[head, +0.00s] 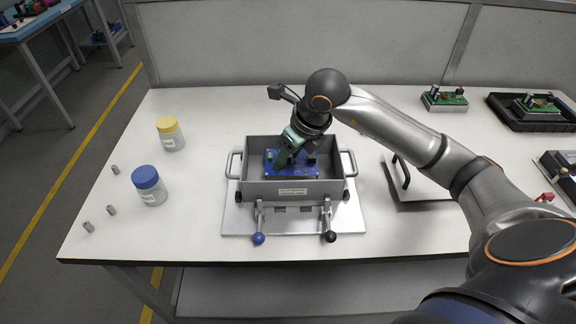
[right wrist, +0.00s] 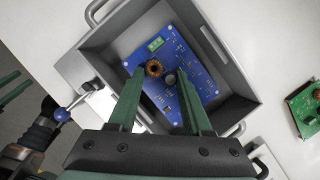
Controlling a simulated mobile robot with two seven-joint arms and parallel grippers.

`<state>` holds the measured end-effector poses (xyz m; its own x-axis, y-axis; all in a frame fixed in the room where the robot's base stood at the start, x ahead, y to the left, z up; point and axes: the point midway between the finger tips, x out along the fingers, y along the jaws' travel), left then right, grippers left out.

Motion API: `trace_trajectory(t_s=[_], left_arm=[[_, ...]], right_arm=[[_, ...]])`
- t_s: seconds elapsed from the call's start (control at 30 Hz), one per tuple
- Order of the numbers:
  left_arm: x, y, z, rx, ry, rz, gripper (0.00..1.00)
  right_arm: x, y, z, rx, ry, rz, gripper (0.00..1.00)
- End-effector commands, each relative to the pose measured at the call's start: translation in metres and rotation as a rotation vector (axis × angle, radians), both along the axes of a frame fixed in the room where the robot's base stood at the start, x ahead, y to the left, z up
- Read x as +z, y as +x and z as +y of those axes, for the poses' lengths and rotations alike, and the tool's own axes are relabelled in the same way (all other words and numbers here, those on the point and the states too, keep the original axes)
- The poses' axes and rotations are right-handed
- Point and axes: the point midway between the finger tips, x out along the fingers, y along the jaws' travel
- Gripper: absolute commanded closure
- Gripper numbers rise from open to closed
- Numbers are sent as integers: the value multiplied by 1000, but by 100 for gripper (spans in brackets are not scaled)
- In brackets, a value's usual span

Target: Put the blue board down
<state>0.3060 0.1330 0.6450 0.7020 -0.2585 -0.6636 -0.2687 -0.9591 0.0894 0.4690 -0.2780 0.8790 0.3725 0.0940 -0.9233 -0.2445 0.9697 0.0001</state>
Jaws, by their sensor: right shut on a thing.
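The blue board (head: 312,172) is inside the grey box (head: 292,188), within its walls. In the right wrist view the blue board (right wrist: 182,52) lies turned, with a copper coil, a green connector and a round grey part on it. My right gripper (head: 287,158) reaches down into the box from above. Its green fingers (right wrist: 161,76) are shut on the board, around parts on its top. I cannot tell whether the board touches the box floor.
The box sits on a metal plate (head: 230,222) with two lever clamps in front. A yellow-lidded jar (head: 170,134) and a blue-lidded jar (head: 149,186) stand left. A grey handled lid (head: 420,188) lies right. Green boards (head: 444,98) and a black tray (head: 510,116) are at the back right.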

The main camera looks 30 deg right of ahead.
Motion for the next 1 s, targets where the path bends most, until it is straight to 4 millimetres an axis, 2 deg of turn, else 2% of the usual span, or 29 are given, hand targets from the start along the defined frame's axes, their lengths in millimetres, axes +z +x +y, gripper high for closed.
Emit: trace_trajectory(t_s=[0.2,0.6,0.63,0.87,1.0], left_arm=[[-2,-1,-1,-2,-1,2,50],[-7,-1,-1,-5,0,4,50],[-6,-2,-1,-5,0,5,50],[-7,-5,-1,-5,2,10,50],[-8,-6,0,-5,2,14,50]], right_arm=[[-32,2,-1,-1,0,4,100],[-39,3,-1,-1,-1,1,100],[-38,3,-1,-1,-1,1,48],[-38,3,-1,-1,-1,2,22],[-37,3,-1,-1,-1,2,20]])
